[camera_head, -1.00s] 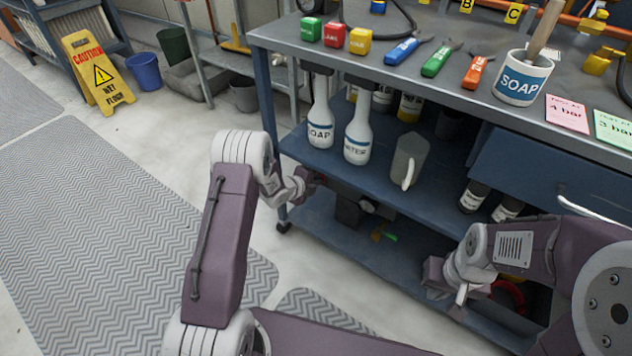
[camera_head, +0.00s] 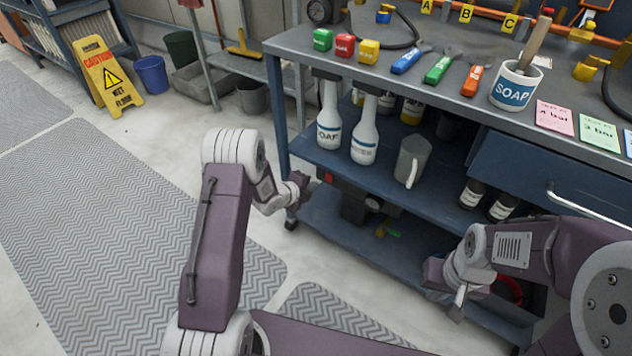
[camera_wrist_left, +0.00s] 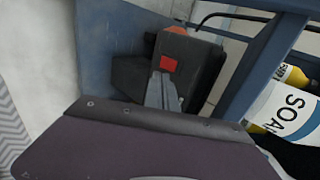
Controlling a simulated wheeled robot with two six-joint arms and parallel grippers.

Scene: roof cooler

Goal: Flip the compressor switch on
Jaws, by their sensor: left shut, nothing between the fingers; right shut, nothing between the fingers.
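A dark compressor (camera_head: 352,204) stands on the bottom shelf of the bench, under the middle shelf. A red square switch (camera_head: 328,178) shows on its left part; it also shows in the left wrist view (camera_wrist_left: 169,63) on a dark box face. I cannot tell its on or off position. My left gripper (camera_head: 304,184) is shut and empty, just left of the switch in the head view. In the left wrist view its fingers (camera_wrist_left: 163,88) point at the box just below the red square; contact cannot be told. My right gripper (camera_head: 459,302) is shut and empty, low at the right.
Bottles and a grey jug (camera_head: 412,160) stand on the middle shelf (camera_head: 385,185) above the compressor. The bench's blue leg (camera_head: 283,150) is close to my left gripper. A soap bottle (camera_wrist_left: 285,105) shows at the right of the wrist view. The floor at left is open.

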